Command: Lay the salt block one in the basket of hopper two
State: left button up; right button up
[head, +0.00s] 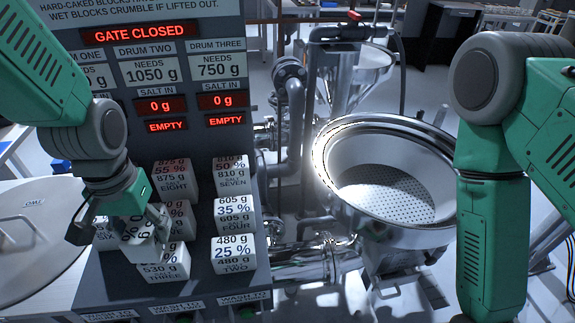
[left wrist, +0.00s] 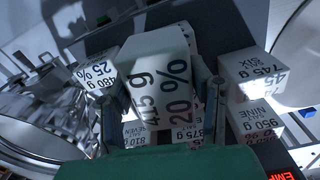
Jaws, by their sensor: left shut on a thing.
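My left gripper (head: 122,224) is shut on a white salt block (head: 147,248), held over the block stand at the left. In the left wrist view the block (left wrist: 158,82) reads 415 g and 20 % and sits between the two fingers (left wrist: 162,108); its name is not readable. A large steel hopper (head: 335,205) with a perforated basket (head: 385,192) stands right of the stand. The basket looks empty. A second, smaller hopper (head: 365,62) stands behind it. I cannot read a number on either hopper. My right arm shows at the right, its gripper out of frame.
Other blocks stand close around the held one: block two (head: 233,255), block four (head: 234,219), block seven (head: 231,177), block eight (head: 175,178) and block three (head: 163,268). The sign panel (head: 140,32) reads GATE CLOSED. Steel pipes (head: 292,120) stand between panel and hopper.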

aim_at(380, 190)
jog(key=i+l, duration=0.1)
jog(key=l, duration=0.45)
jog(key=i+l, duration=0.1)
jog(key=l, duration=0.45)
jog(key=i+l, duration=0.1)
jog(key=l, duration=1.05)
jog(key=i+l, duration=0.15)
jog(key=l, duration=0.4)
jog(key=i+l, duration=0.1)
jog(key=l, duration=0.45)
jog(key=i+l+u, duration=0.7)
jog(key=u, duration=0.2)
